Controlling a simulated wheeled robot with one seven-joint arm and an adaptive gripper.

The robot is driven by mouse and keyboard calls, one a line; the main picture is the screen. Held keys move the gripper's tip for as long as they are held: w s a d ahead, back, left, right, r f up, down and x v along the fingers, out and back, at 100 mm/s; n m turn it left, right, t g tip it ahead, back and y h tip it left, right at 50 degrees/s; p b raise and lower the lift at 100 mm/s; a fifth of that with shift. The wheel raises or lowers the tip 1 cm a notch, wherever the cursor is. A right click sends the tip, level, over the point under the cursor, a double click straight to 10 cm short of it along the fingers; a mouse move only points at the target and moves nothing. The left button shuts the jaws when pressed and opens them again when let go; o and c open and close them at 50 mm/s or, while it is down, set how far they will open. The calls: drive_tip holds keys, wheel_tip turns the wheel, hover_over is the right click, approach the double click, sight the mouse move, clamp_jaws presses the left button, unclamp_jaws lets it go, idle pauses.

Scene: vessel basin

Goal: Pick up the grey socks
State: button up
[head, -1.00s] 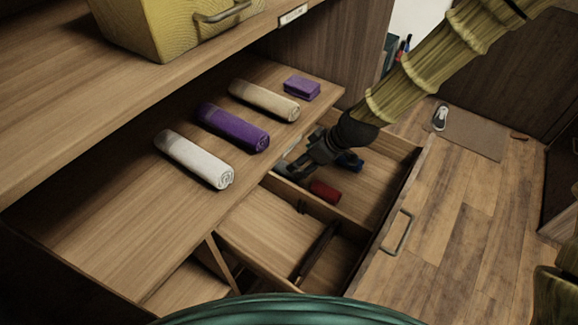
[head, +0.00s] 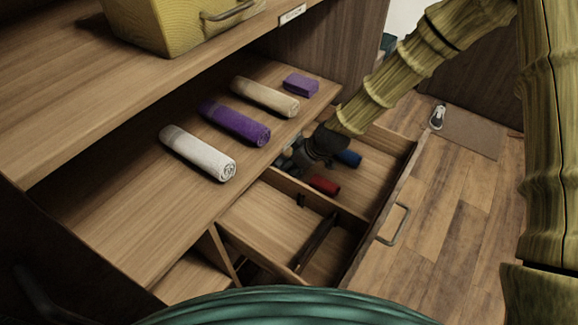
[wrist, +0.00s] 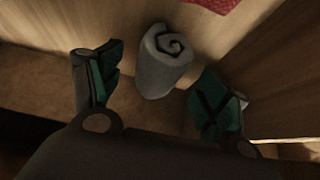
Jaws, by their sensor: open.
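The grey socks (wrist: 165,60) are a rolled bundle with a spiral end, lying in the drawer and seen in the wrist view. My gripper (wrist: 156,84) is open, with one finger on each side of the near part of the roll. Gaps show between the fingers and the socks, so it is not holding them. In the head view my gripper (head: 292,157) is down in the back compartment of the open drawer. There it largely hides the grey socks.
A red roll (head: 324,185) and a blue roll (head: 348,158) lie in the same compartment. A drawer divider (head: 318,200) and the drawer front (head: 385,205) are close. White (head: 197,153), purple (head: 235,122) and beige (head: 265,96) towels lie on the shelf above.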

drive_tip(key=shift+w+a+f, duration=0.2)
drive_tip(key=shift+f, duration=0.15)
drive_tip(key=c, duration=1)
drive_tip(key=shift+o, duration=0.2)
